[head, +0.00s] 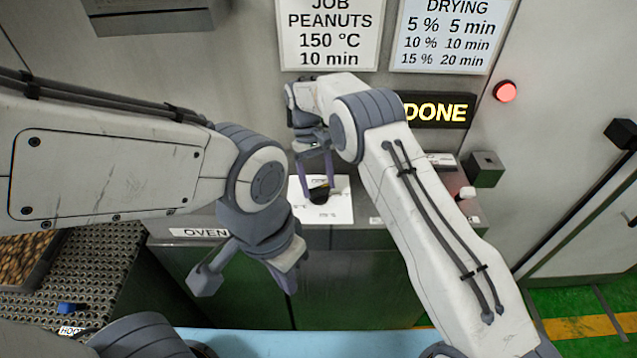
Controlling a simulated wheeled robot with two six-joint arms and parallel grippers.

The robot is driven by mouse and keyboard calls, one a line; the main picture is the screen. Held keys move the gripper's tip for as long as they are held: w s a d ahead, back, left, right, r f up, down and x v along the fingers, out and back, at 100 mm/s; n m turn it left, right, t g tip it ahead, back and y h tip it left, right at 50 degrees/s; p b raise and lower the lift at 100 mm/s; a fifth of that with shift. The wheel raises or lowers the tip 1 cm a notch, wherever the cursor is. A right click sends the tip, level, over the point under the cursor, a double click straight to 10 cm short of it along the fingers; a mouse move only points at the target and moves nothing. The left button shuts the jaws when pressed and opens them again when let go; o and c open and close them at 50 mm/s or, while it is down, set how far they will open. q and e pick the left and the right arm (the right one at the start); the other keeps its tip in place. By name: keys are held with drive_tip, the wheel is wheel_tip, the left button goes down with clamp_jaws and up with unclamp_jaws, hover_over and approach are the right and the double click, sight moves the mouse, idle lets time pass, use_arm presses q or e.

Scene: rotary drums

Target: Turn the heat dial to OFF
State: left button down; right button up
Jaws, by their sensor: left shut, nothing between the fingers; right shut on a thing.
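The heat dial (319,194) is a small dark knob on a white label plate (340,208) on top of the oven cabinet. The plate's lettering is too small to read, and the dial's setting cannot be told. My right gripper (319,184) reaches down from above and is shut on the dial, its fingers on either side and partly hiding it. My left gripper (291,284) is shut and empty, lower in the view, in front of the oven cabinet and apart from the dial.
The oven label (200,232) is on the cabinet's front edge. A lit DONE sign (440,110) and a red lamp (505,92) are on the wall. A grey box (485,169) and a white button (466,193) sit to the right. A peanut tray (49,258) is at left.

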drive_tip(key=n+t+h, duration=0.1)
drive_tip(key=n, duration=0.5)
drive_tip(key=shift+s+a+t+h, duration=0.1)
drive_tip(key=shift+a+t+h, duration=0.1)
drive_tip(key=shift+t+h, duration=0.2)
drive_tip(key=n+t, duration=0.1)
drive_tip(key=n, duration=0.2)
drive_tip(key=n+t, duration=0.1)
drive_tip(key=n, duration=0.2)
drive_tip(key=shift+s+n+h+b, duration=0.1)
drive_tip(key=shift+n+h+b, duration=0.2)
drive_tip(key=shift+n, duration=0.1)
drive_tip(key=shift+t, duration=0.3)
drive_tip(key=o, duration=1.3)
drive_tip(key=shift+a+r, duration=0.2)
drive_tip(key=shift+r, duration=0.15)
drive_tip(key=b+v, duration=0.2)
drive_tip(key=v, duration=0.7)
drive_tip(key=shift+a+r+b, duration=0.15)
drive_tip(key=shift+r+b, duration=0.2)
